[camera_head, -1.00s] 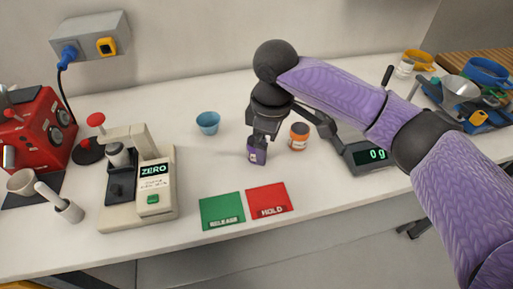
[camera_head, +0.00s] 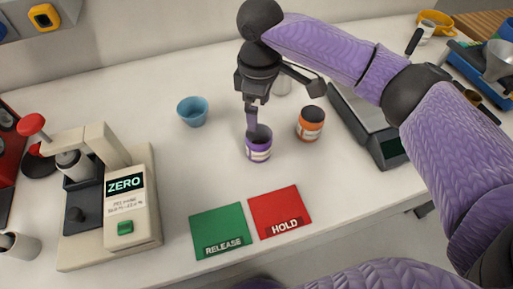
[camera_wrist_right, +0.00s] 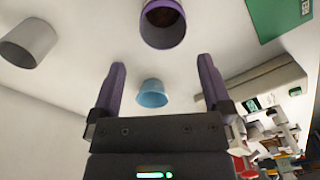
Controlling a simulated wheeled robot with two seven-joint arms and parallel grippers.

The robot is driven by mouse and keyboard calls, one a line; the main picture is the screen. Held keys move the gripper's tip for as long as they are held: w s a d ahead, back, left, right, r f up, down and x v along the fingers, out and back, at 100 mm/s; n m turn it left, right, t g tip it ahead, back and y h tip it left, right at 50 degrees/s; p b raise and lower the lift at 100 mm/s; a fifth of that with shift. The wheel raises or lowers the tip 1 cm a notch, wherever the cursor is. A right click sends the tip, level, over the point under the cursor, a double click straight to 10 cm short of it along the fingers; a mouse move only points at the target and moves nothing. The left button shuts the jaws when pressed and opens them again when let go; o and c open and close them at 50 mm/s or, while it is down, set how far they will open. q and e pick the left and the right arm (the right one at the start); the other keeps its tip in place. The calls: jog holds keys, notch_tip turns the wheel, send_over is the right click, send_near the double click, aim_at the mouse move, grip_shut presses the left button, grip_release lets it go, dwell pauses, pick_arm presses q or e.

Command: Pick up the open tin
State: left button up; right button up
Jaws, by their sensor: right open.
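A purple tin (camera_head: 259,149) with a pale label stands upright on the white table. It also shows in the right wrist view (camera_wrist_right: 163,33), where its top is open with dark brown contents inside. My right gripper (camera_head: 252,122) is just behind and above it in the head view, with a finger overlapping its rim. In the wrist view my right gripper's (camera_wrist_right: 162,65) two purple fingers are wide apart with nothing between them, and the tin is beyond the tips. I cannot tell whether they touch it. My left gripper is not in view.
An orange tin (camera_head: 310,126) with a dark top stands close right, before a scale (camera_head: 370,125). A blue cup (camera_head: 193,111) is behind left. Green RELEASE (camera_head: 220,230) and red HOLD (camera_head: 279,212) mats lie in front. A ZERO device (camera_head: 125,195) stands left.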

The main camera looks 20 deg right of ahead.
jog(key=f+b, duration=0.2)
jog(key=f, duration=0.3)
jog(key=f+b, duration=0.2)
jog(key=f, duration=0.4)
jog(key=shift+s+f, duration=0.2)
jog(key=shift+f, duration=0.1)
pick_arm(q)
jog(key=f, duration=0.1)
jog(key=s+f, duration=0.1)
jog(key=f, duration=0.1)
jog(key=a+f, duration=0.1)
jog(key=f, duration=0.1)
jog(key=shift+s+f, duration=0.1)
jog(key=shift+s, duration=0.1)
pick_arm(e)
jog(key=shift+r, duration=0.1)
grip_shut()
